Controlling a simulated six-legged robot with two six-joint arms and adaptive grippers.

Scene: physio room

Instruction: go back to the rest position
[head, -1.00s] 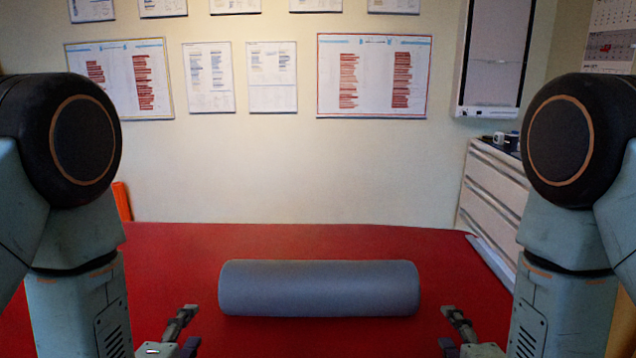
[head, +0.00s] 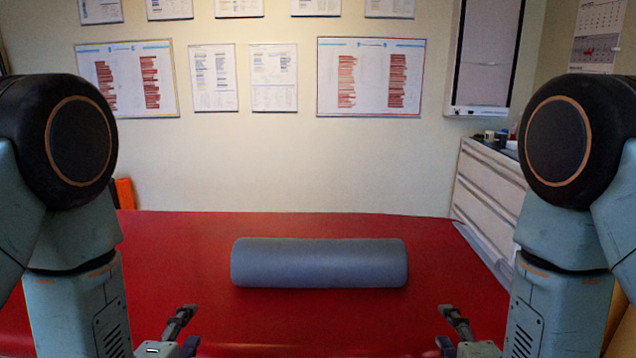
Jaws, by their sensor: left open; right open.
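My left gripper (head: 186,333) is at the lower left of the head view, open and empty. My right gripper (head: 447,330) is at the lower right, also open and empty. Both are apart from the grey roller (head: 319,263), which lies lengthwise across the red couch top (head: 330,325) between and beyond them. The lower parts of both grippers are cut off by the bottom edge of the picture.
A white drawer cabinet (head: 490,195) stands at the right behind the couch, with mugs on top. The wall behind carries several posters (head: 369,78) and a wall cabinet (head: 487,55). An orange object (head: 125,194) stands at the back left. The couch around the roller is clear.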

